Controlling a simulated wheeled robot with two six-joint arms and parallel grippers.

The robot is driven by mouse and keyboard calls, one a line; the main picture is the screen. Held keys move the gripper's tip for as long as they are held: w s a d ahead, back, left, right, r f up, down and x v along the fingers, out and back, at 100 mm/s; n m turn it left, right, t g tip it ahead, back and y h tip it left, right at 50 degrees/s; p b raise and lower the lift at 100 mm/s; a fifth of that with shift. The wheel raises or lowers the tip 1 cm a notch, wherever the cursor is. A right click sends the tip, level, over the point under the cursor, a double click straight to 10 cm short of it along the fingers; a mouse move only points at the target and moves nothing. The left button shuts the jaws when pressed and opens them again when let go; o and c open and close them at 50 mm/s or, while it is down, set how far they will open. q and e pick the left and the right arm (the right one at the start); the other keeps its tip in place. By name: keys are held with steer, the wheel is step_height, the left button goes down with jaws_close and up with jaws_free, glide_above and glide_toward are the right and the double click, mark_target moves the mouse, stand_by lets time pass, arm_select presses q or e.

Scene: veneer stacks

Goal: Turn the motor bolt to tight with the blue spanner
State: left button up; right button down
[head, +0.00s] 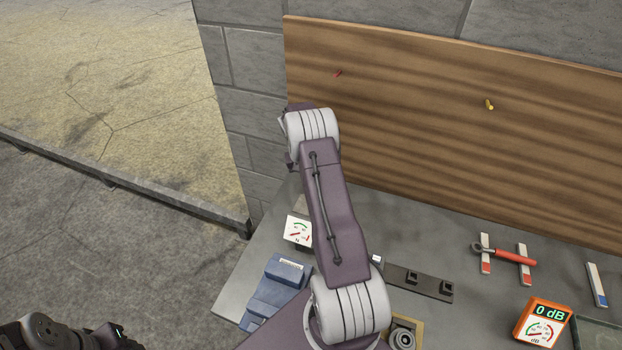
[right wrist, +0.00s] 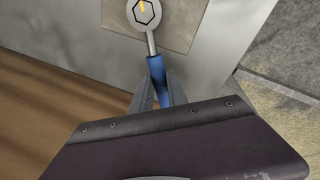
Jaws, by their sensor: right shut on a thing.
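In the right wrist view my right gripper (right wrist: 157,91) is shut on the blue handle of the blue spanner (right wrist: 155,68). The spanner's grey ring end lies over the motor bolt (right wrist: 146,11) at the top of the picture. The bolt's six-sided head shows inside the ring, with a yellow mark on it; how deep the ring sits on it I cannot tell. A beige-grey plate (right wrist: 174,34) lies behind the ring. In the head view my right arm hides its gripper, the spanner and the bolt. Part of my left arm shows at the bottom left, its fingers out of view.
A red-handled spanner (head: 515,256) lies across two holders on the grey bench (head: 420,225). An orange dB meter (head: 541,321), a white dial gauge (head: 298,231), a blue block (head: 272,292) and a dark bracket (head: 418,281) stand around. A wooden board (head: 440,130) rises behind.

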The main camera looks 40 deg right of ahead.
steer(key=shift+d+p+v, duration=0.2)
steer(key=shift+p+v, duration=0.75)
steer(key=shift+v, duration=0.15)
stand_by(1.0)
steer(key=p+v, duration=0.2)
steer(key=v, duration=0.1)
steer(key=d+p+v, duration=0.1)
steer(key=v, duration=0.1)
steer(key=shift+s+r+p, duration=0.1)
steer(key=shift+s+p, duration=0.2)
steer(key=shift+p, duration=0.05)
